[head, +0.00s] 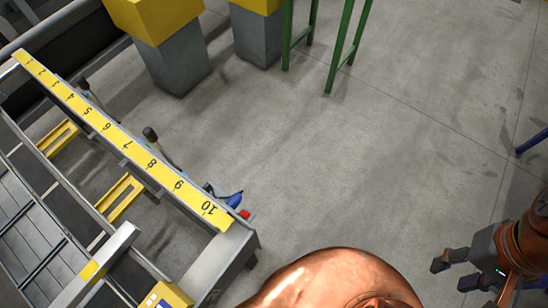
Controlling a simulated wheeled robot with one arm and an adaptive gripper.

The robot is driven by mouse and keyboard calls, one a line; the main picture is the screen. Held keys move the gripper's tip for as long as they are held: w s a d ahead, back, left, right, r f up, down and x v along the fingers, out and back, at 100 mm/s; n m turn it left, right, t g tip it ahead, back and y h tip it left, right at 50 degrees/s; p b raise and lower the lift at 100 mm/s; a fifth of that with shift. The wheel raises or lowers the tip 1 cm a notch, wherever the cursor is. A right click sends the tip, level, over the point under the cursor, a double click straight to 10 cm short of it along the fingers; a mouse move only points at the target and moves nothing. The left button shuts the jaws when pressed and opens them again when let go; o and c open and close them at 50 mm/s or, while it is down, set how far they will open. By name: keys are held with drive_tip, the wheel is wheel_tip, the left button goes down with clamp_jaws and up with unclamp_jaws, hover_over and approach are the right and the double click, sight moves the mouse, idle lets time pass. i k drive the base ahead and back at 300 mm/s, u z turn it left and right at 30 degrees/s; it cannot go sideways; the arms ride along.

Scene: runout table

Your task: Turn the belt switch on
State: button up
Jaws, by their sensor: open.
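A yellow box with a small blue patch (163,296) sits at the bottom edge of the view, partly cut off, on the runout table. A small red part (245,214) and a blue part (235,199) stick out beside the table's near corner. I cannot tell which of these, if any, is the belt switch, or its position. My gripper (452,273) is at the lower right, over the floor, open and empty. It is well apart from the table and touches nothing.
The runout table's yellow numbered ruler (127,142) runs along its edge at the left. Levers with dark knobs (150,134) stand beside it. Yellow-topped grey blocks (176,58) and green legs (346,45) stand at the back. Open concrete floor (370,160) lies between.

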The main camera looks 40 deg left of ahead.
sight(244, 215)
drive_tip(key=i, duration=1.25)
drive_tip(key=u, duration=5.2)
drive_tip(key=k, duration=0.5)
drive_tip(key=z, duration=0.15)
